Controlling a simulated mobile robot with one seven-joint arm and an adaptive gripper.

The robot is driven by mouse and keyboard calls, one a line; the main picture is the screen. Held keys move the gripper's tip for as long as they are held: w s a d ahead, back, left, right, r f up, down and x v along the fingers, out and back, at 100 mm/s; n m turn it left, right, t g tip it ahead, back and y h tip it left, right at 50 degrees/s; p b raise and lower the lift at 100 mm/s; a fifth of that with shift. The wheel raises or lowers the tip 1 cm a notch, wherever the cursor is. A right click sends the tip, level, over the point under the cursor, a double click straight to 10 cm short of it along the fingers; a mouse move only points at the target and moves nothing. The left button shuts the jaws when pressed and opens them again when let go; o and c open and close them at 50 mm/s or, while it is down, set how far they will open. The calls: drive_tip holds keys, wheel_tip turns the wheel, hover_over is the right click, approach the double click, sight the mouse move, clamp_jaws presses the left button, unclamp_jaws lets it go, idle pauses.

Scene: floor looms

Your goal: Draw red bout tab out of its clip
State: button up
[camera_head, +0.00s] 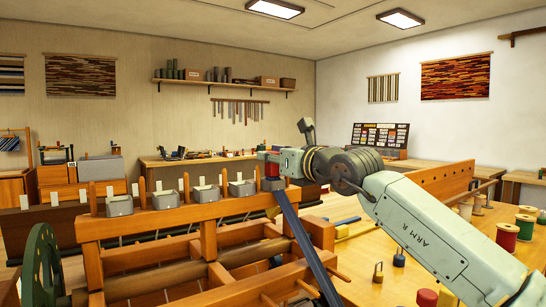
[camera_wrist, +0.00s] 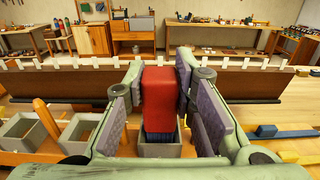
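The red bout tab (camera_wrist: 159,92) stands upright between the two fingers of my gripper (camera_wrist: 160,85) in the wrist view. Its lower end goes down over dark bluish stripes into a small grey clip box (camera_wrist: 165,150). The fingertips lie close along both sides of the tab; I cannot tell whether they press on it. In the head view my gripper (camera_head: 273,168) is at the right end of the row of grey boxes on the loom's top rail. A little red shows there, and a dark blue band (camera_head: 308,245) slopes down from it. The fingers hide most of the tab there.
Several grey boxes (camera_head: 166,199) with pale cards line the loom rail (camera_head: 150,222) to the left, with upright wooden pegs between them. A table (camera_head: 375,270) with thread spools (camera_head: 507,236) and small weights is at the right. A long brown beam (camera_wrist: 60,82) runs behind the tab.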

clamp_jaws()
drive_tip(key=shift+r+p, duration=1.45)
drive_tip(key=shift+r, duration=1.1)
drive_tip(key=shift+f, duration=0.1)
